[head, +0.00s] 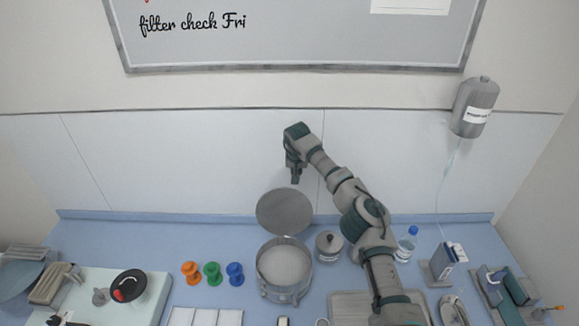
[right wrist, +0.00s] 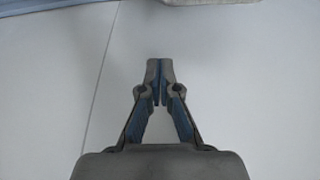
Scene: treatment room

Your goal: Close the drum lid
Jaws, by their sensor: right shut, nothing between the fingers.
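The drum (head: 284,268) is a round pale metal container on the blue counter, its mouth open upward. Its grey round lid (head: 285,211) stands tilted up behind the drum's rear edge, so the drum is uncovered. My right gripper (head: 295,180) hangs above and just behind the top of the lid, fingers pointing down, apart from it as far as I can tell. In the right wrist view the right gripper's fingers (right wrist: 160,72) are together with nothing between them, in front of a plain pale surface. My left gripper is not in view.
A small lidded metal jar (head: 328,246) stands right of the drum. Orange (head: 191,272), green (head: 212,273) and blue (head: 235,273) pieces stand to its left. A water bottle (head: 406,244) stands farther right. The wall (head: 220,160) rises behind the counter.

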